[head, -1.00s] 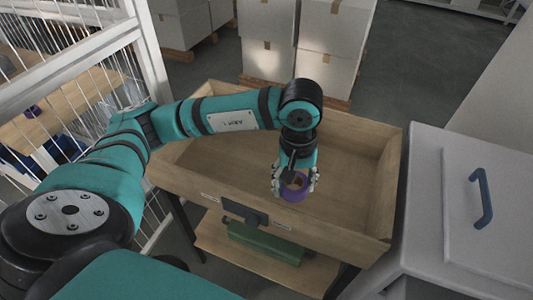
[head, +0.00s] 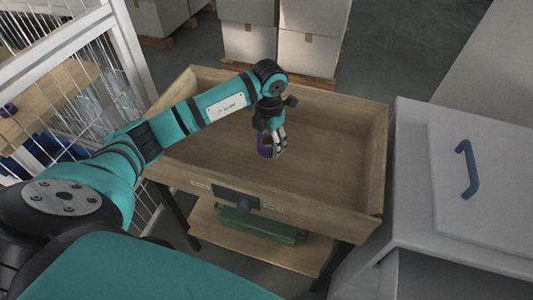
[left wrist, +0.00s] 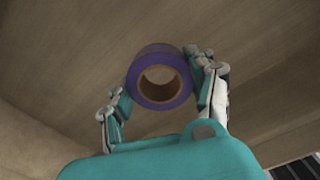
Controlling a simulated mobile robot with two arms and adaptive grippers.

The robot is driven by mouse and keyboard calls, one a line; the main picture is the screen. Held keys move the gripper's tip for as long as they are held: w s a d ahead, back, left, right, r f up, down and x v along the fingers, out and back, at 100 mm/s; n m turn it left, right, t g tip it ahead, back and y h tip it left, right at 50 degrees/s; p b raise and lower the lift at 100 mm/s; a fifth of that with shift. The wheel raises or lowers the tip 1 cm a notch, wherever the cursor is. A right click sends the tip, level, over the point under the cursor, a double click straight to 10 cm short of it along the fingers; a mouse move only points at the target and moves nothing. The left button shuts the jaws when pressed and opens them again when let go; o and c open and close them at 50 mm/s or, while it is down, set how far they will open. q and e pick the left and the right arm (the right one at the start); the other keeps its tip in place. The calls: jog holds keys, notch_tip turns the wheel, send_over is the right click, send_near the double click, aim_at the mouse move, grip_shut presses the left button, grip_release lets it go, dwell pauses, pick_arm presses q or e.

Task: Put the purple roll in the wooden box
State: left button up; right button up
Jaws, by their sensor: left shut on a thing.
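The purple roll (head: 266,148), a ring with a brown core, is held in my left gripper (head: 272,146). The left wrist view shows the roll (left wrist: 160,76) between the two fingers of that gripper (left wrist: 163,88), with wooden surface behind it. The wooden box (head: 330,215) is open at the top and empty apart from my gripper. In the head view the gripper and roll are over the box's inside, near its middle; the exact height above the floor is hard to tell. My right gripper is not in view.
A grey cabinet (head: 410,180) with a blue handle (head: 467,168) stands right of the box. A green case (head: 255,226) sits on the shelf below. White wire shelving (head: 135,75) is at left, with another purple thing (head: 8,109) on its board. White cartons (head: 310,55) stand behind.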

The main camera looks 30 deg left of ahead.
aim_at(268, 162)
pick_arm(q)
jog(key=shift+f, duration=3.1)
jog(key=shift+f, duration=0.1)
jog(key=o, duration=1.1)
jog(key=shift+o, duration=0.2)
notch_tip(268, 162, up, 12)
jog(key=shift+r+b, duration=0.2)
jog(key=shift+b, duration=0.2)
